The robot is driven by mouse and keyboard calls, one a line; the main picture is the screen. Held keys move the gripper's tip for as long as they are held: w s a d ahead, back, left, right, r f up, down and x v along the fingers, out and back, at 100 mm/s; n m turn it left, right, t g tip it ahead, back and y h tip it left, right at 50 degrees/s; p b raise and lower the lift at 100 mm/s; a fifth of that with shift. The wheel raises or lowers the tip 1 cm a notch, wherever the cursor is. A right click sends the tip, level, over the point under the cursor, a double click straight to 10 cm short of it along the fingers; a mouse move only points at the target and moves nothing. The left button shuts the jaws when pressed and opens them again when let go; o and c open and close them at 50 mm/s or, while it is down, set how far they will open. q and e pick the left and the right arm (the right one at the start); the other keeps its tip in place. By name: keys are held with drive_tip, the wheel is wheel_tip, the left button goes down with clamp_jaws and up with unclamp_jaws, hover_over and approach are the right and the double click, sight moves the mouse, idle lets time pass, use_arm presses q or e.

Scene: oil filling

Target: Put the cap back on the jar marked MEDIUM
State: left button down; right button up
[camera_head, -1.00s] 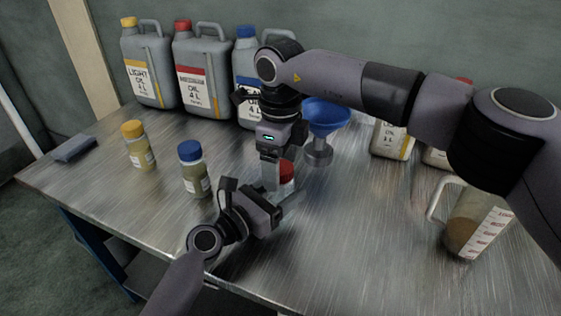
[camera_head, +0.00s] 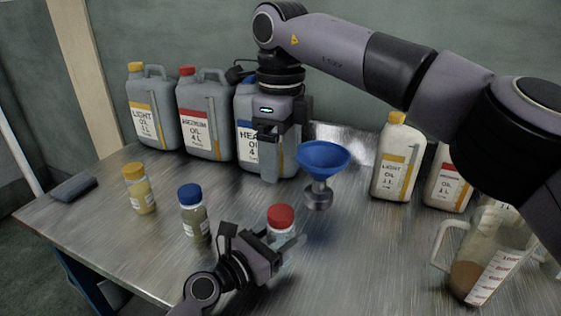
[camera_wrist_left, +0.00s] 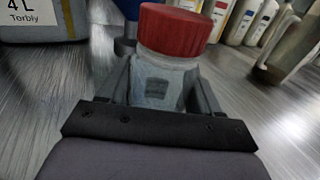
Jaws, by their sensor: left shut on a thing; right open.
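A small clear jar (camera_wrist_left: 160,82) with a red cap (camera_head: 281,216) stands at the front middle of the table; the cap also shows in the left wrist view (camera_wrist_left: 174,30). The cap sits on the jar's mouth and looks about level; how tightly it is seated I cannot tell. The jar's label is too blurred to read. My left gripper (camera_head: 284,249) is shut around the jar's body, below the cap. My right gripper (camera_head: 270,163) is open and empty, above and behind the cap, apart from it, in front of the blue-capped can.
A yellow-capped jar (camera_head: 139,190) and a blue-capped jar (camera_head: 194,214) stand to the left. A blue funnel (camera_head: 322,158) on a stand is behind right. Large grey cans (camera_head: 205,115) line the back. A measuring jug (camera_head: 475,250) and white bottles (camera_head: 398,160) are at right.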

sight(270, 244)
use_arm(q)
drive_tip(key=shift+c, duration=0.7)
unclamp_jaws()
drive_tip(key=shift+p+v, duration=0.3)
drive_tip(key=shift+v, duration=3.3)
